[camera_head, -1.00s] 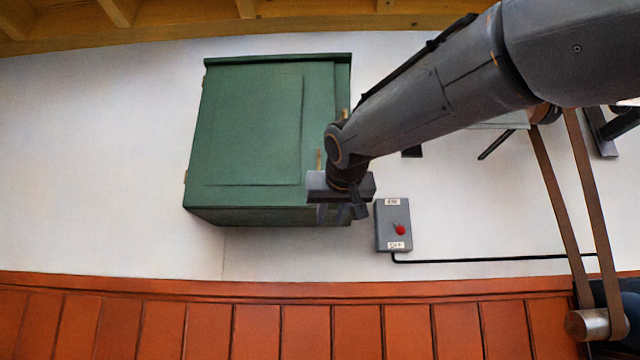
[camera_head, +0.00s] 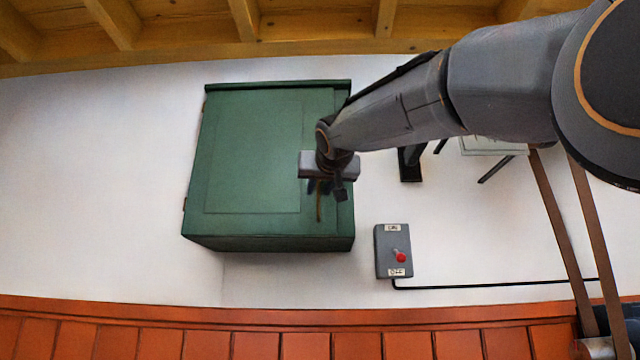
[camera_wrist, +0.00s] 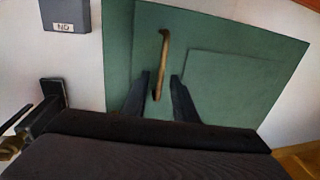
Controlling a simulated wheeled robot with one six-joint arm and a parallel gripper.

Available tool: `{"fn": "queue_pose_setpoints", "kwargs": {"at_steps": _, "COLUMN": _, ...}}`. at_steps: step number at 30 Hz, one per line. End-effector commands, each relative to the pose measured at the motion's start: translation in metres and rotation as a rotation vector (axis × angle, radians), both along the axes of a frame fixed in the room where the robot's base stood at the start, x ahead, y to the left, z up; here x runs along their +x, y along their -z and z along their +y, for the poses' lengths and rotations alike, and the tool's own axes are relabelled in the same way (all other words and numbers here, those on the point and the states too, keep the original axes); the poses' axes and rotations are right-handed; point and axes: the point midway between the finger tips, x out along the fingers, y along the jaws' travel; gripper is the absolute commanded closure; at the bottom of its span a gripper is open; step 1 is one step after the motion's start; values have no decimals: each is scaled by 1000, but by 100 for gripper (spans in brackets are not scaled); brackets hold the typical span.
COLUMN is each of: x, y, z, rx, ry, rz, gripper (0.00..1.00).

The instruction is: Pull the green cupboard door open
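The green cupboard (camera_head: 255,240) hangs on the white wall, and its green door (camera_head: 250,150) looks shut. Hinges show at the left edge. The brass bar handle (camera_head: 319,208) is upright near the door's right edge. My gripper (camera_head: 321,188) is in front of the handle and hides its upper part. In the wrist view, my two dark fingers (camera_wrist: 160,88) are apart, with the handle (camera_wrist: 164,50) showing between and beyond them. No finger is seen pressing on it. I cannot tell how deep the handle lies between the fingers.
A grey switch box (camera_head: 393,252) with a red button is on the wall at the cupboard's lower right, with a black cable running right. Brown straps (camera_head: 562,230) hang at the right. The wall left of the cupboard is bare.

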Motion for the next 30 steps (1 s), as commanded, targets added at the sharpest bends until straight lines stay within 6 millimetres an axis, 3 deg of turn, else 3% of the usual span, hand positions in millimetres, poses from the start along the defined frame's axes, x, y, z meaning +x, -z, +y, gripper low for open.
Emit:
{"fn": "queue_pose_setpoints", "kwargs": {"at_steps": 8, "x": 2, "y": 1, "z": 0, "rx": 0, "ry": 0, "rz": 1, "gripper": 74}}
{"fn": "queue_pose_setpoints", "kwargs": {"at_steps": 13, "x": 2, "y": 1, "z": 0, "rx": 0, "ry": 0, "rz": 1, "gripper": 100}}
{"fn": "queue_pose_setpoints", "kwargs": {"at_steps": 30, "x": 2, "y": 1, "z": 0, "rx": 0, "ry": 0, "rz": 1, "gripper": 100}}
